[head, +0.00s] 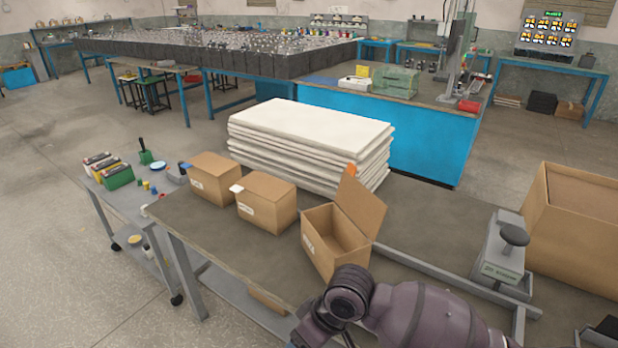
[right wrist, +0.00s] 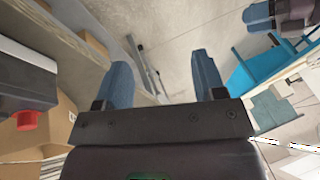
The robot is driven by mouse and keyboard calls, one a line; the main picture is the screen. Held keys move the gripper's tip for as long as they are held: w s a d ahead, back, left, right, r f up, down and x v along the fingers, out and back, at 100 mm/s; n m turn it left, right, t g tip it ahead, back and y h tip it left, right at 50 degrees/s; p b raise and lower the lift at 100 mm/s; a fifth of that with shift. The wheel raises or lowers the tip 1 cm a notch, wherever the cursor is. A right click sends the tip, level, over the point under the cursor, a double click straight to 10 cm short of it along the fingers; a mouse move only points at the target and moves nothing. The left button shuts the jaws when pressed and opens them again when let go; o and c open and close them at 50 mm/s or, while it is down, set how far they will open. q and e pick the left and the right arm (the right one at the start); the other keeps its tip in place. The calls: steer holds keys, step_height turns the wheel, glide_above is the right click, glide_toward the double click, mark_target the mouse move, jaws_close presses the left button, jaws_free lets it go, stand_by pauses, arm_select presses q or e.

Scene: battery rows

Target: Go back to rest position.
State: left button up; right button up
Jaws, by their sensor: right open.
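My right gripper shows in the right wrist view (right wrist: 165,85). Its two blue fingers are wide apart with nothing between them, and bare floor and a table edge lie beyond. In the head view a dark arm of mine comes in at the bottom right, bent over the table's front edge. I cannot make out the gripper there. At the top right of the right wrist view, a dark part of mine with blue pieces shows, perhaps my left gripper (right wrist: 258,18); its jaws cannot be made out. No left arm shows in the head view.
The brown table (head: 430,225) holds an open carton (head: 318,250) close to my arm, two closed cartons (head: 267,203) (head: 215,180), stacked white sheets (head: 300,135) and a grey scale (head: 500,250). A big box (head: 570,225) stands right.

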steer(key=d+f+m+t, duration=0.7)
steer(key=d+t, duration=0.2)
steer(key=d, duration=0.3)
arm_select(q)
steer(key=shift+s, duration=0.15)
arm_select(e)
steer(key=s+d+f+m+t+h, duration=0.1)
steer(key=s+d+f+h, duration=0.1)
steer(key=s+d, duration=0.3)
steer(key=s+d+f+t+h, duration=0.2)
steer(key=s+d, duration=0.4)
steer(key=d, duration=0.5)
steer(key=shift+s+m+h, duration=0.15)
steer(key=shift+m+h, duration=0.25)
steer(key=shift+h, duration=0.2)
arm_select(q)
steer(key=shift+s+f, duration=0.15)
steer(key=shift+s, duration=0.05)
arm_select(e)
steer(key=shift+f, duration=0.1)
arm_select(q)
steer(key=shift+w, duration=0.1)
